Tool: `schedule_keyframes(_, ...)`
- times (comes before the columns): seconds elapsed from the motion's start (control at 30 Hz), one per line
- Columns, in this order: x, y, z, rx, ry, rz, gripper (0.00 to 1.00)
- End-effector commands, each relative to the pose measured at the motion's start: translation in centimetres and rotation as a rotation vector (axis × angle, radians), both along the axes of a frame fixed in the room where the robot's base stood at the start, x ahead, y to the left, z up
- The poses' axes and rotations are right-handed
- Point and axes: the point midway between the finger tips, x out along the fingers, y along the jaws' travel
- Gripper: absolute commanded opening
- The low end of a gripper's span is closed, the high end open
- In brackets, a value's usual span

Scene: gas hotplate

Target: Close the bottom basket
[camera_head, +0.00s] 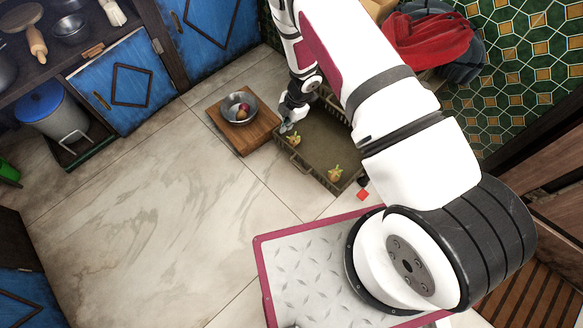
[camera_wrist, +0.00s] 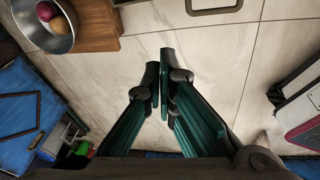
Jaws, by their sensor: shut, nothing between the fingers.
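The bottom basket (camera_head: 322,150) is a dark, low tray on the floor, standing out from the green tiled wall in the head view. Two yellowish vegetables with green tops (camera_head: 335,174) lie in it. A handle (camera_head: 299,163) shows on its near-left side. In the wrist view a dark loop at the top edge (camera_wrist: 214,10) looks like this handle. My gripper (camera_head: 287,127) is at the basket's left corner, beside the wooden board. In the wrist view its fingers (camera_wrist: 160,72) are together and empty above the floor. My arm hides the basket's far end.
A metal bowl with fruit (camera_head: 239,107) sits on a wooden board (camera_head: 260,130) left of the basket. It also shows in the wrist view (camera_wrist: 45,24). A red piece (camera_head: 362,195) lies near the basket. Blue cabinets (camera_head: 118,83) stand at left. Floor in front is clear.

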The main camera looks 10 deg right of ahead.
Motion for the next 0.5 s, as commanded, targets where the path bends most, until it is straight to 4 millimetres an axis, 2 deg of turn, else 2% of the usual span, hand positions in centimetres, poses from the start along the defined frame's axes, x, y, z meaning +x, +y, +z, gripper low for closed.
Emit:
schedule_keyframes(0.03, -1.8, 0.2, -3.3, 0.010, 0.048, 0.051, 0.00)
schedule_keyframes(0.1, -3.9, 0.4, -5.9, 0.025, 0.100, 0.108, 0.00)
schedule_keyframes(0.2, -6.2, 0.4, -8.4, 0.040, 0.154, 0.165, 0.00)
schedule_keyframes(0.33, -7.6, 0.5, -9.8, 0.052, 0.187, 0.199, 0.00)
schedule_keyframes(0.5, -8.0, 0.9, -11.2, 0.054, 0.192, 0.204, 0.00)
